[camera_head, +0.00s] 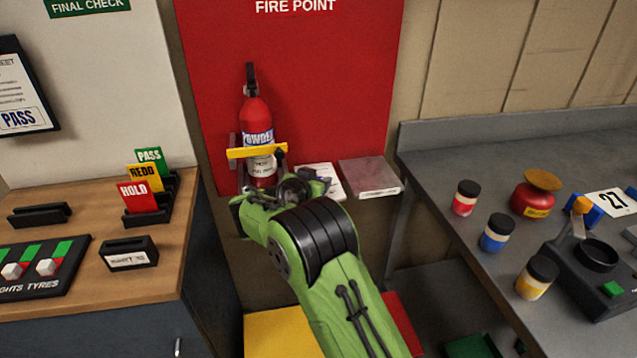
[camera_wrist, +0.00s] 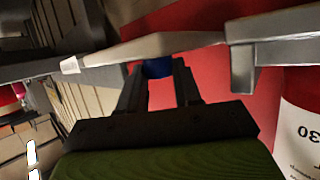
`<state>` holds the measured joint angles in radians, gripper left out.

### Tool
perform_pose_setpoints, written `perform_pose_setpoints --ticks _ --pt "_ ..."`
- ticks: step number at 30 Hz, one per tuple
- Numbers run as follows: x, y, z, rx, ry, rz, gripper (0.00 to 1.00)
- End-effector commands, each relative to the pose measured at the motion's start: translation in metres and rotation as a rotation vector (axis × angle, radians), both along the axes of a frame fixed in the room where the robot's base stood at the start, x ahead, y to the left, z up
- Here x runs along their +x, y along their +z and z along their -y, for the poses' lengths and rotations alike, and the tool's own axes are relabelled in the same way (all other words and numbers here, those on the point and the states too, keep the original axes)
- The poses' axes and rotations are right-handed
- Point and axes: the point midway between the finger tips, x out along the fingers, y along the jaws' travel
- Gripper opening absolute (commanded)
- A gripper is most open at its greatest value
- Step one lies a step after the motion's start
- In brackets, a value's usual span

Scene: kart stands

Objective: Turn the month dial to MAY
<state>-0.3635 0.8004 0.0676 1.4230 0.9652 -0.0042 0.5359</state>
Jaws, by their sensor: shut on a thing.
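My gripper (camera_head: 318,182) is in front of the red fire point board, just right of the fire extinguisher (camera_head: 257,115) and by a white card (camera_head: 327,174). In the wrist view, my gripper (camera_wrist: 159,74) is shut on a small blue knob (camera_wrist: 157,68), of which only a part shows between the fingertips. The knob sits by the edge of a pale grey plate (camera_wrist: 150,47). No month lettering can be read in either view, so the dial's setting cannot be told. My own wrist hides the knob in the head view.
The extinguisher stands behind a yellow bar (camera_head: 256,151), close left of my wrist. A pale box (camera_head: 369,177) lies right of the card. A wooden bench (camera_head: 95,215) stands left; a grey bench (camera_head: 450,170) with several pots stands right.

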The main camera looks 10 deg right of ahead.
Motion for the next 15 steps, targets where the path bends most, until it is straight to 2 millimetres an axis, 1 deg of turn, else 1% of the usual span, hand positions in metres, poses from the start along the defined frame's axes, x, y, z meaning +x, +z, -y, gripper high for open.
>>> perform_pose_setpoints --ticks 13,14,15 --pt "0.0001 -0.0021 -0.0008 0.001 -0.007 -0.006 0.03" --pt "0.0001 -0.0021 -0.0008 0.0 -0.006 -0.006 0.36" --pt "0.0001 -0.0021 -0.0008 0.0 -0.007 -0.006 0.42"
